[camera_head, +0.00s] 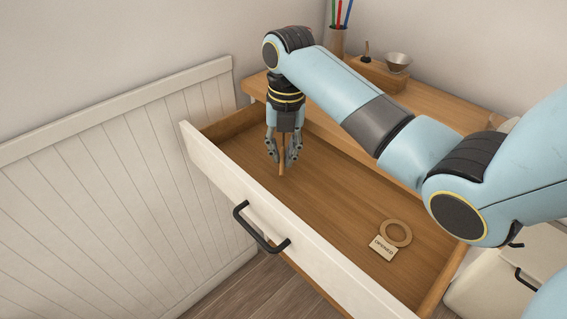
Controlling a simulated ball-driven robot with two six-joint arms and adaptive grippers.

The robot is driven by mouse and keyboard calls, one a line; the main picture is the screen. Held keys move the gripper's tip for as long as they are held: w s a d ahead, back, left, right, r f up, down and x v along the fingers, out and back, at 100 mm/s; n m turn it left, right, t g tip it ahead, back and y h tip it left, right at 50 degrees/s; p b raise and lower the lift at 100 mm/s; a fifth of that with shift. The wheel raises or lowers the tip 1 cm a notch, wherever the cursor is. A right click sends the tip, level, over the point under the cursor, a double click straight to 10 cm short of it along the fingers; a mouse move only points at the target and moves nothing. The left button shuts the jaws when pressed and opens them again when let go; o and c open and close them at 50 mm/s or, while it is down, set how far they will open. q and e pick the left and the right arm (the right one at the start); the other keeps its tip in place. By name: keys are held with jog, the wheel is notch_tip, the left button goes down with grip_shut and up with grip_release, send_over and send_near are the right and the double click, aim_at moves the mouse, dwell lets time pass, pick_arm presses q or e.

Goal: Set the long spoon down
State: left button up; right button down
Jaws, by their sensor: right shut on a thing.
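My right gripper (283,150) points down over the left part of the open drawer (330,215). It is shut on a thin wooden stick-like thing, which looks like the long spoon (282,166). The spoon is held upright between the fingers, and its lower end shows just below the fingertips. The rest of it is hidden by the gripper. I cannot tell whether its lower end touches the drawer floor. My left gripper is not in view.
A wooden ring (397,233) and a small lettered tag (383,248) lie at the drawer's right end. The drawer front has a black handle (261,228). On the top behind stand a cup of coloured sticks (338,42) and a metal bowl (398,62). The drawer's middle floor is clear.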

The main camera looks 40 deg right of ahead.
jog(key=shift+f, duration=1.7)
jog(key=shift+f, duration=0.1)
jog(key=c, duration=1.4)
grip_release()
jog(key=r, duration=0.8)
jog(key=r+p, duration=0.1)
jog(key=r, duration=0.3)
jog(key=shift+s+d+r, duration=0.15)
jog(key=shift+s+d, duration=0.05)
jog(key=shift+d, duration=0.05)
